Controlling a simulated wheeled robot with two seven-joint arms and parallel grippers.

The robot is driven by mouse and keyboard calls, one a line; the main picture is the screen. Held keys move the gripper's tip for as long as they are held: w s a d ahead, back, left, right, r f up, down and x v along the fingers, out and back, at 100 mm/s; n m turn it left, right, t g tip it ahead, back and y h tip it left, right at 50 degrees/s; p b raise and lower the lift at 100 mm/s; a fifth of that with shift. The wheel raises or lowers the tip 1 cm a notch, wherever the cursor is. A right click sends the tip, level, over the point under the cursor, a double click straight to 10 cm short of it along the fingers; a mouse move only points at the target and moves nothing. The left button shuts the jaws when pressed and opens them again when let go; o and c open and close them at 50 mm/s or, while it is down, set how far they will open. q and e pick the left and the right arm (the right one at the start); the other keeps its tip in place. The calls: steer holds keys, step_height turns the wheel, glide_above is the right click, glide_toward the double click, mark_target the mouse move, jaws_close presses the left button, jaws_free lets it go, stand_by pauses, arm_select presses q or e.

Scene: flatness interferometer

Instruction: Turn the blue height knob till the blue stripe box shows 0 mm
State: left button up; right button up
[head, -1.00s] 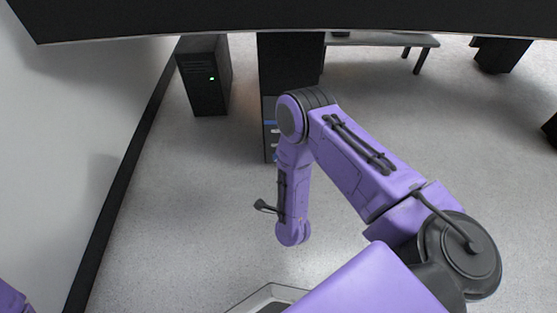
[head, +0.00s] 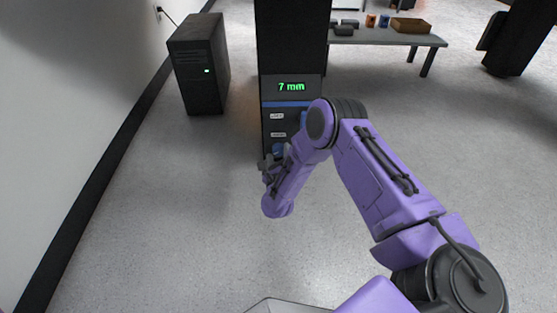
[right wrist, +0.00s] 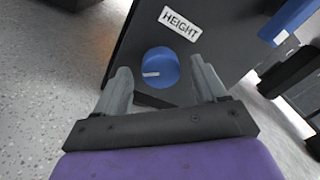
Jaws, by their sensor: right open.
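The blue height knob (right wrist: 160,68) is a round dial with a white mark pointing left in the right wrist view, below the HEIGHT label (right wrist: 180,24). The blue stripe box (head: 291,87) on the black column reads 7 mm in green, above a blue stripe. My right gripper (right wrist: 160,65) is open, with one finger to each side of the knob in the picture; I see no contact and cannot tell the depth between them. In the head view the gripper (head: 271,168) is small against the column's lower front. My left gripper is not in view.
A black computer tower (head: 200,65) with a green light stands left of the black column (head: 291,35). A grey bench (head: 390,39) with small items stands behind at right. Another blue part (right wrist: 287,20) sits at the wrist view's upper right. The floor in front is clear.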

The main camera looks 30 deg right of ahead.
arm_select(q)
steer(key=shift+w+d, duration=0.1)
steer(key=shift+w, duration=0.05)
arm_select(e)
steer(key=shift+w+d, duration=0.15)
steer(key=shift+w, duration=0.1)
steer(key=c, duration=1.1)
steer(key=shift+o, duration=0.2)
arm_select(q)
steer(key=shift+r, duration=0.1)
arm_select(e)
steer(key=shift+n, duration=0.3)
